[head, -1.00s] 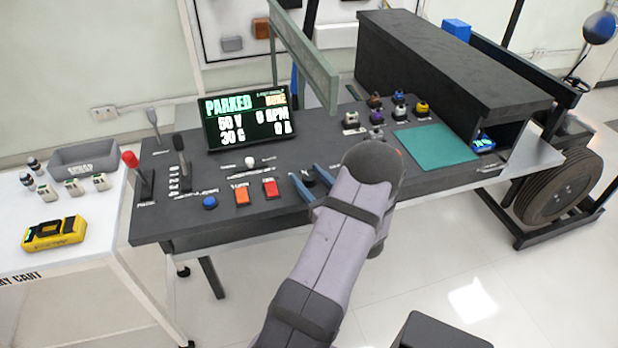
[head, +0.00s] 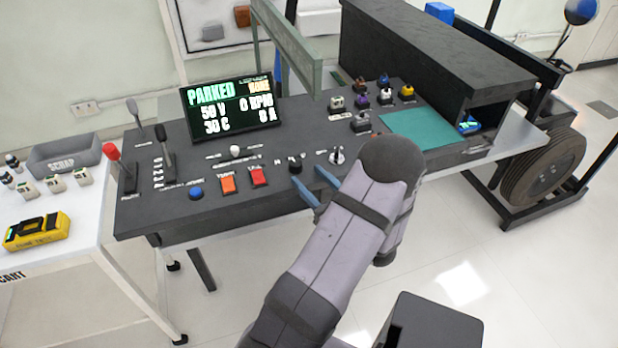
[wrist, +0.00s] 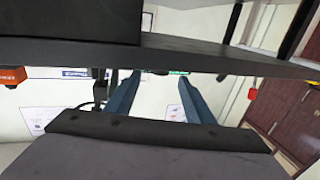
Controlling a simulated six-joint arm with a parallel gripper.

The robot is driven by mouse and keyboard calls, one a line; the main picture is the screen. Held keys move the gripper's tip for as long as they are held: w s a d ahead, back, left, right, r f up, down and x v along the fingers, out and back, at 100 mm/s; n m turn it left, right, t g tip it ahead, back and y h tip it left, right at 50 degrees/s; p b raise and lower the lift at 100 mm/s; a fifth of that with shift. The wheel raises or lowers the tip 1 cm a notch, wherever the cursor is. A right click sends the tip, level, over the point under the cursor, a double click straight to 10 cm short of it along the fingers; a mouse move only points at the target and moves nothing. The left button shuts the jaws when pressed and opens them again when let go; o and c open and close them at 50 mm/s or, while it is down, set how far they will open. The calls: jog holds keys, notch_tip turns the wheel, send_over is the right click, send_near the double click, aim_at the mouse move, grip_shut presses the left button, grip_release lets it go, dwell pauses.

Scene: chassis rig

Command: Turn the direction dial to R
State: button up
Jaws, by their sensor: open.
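A round black knob (head: 296,166), which looks like the direction dial, stands on the console's front part, right of the red button. Its letters and pointer are too small to read. My gripper (head: 307,175) has two blue fingers, spread apart and empty. In the head view the tips appear just in front and to the right of the knob, with the left tip close to it; I cannot tell whether they touch. In the wrist view the open fingers (wrist: 160,80) point at a dark console edge (wrist: 220,62), and the knob cannot be made out.
A silver key-like switch (head: 337,155) sits right of the knob. A red button (head: 258,176), an orange button (head: 227,184) and a blue button (head: 196,193) lie to the left. The screen (head: 230,108) reads PARKED. A green mat (head: 430,132) lies at right.

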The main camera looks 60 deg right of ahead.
aim_at(294, 163)
jog(key=shift+c, duration=0.2)
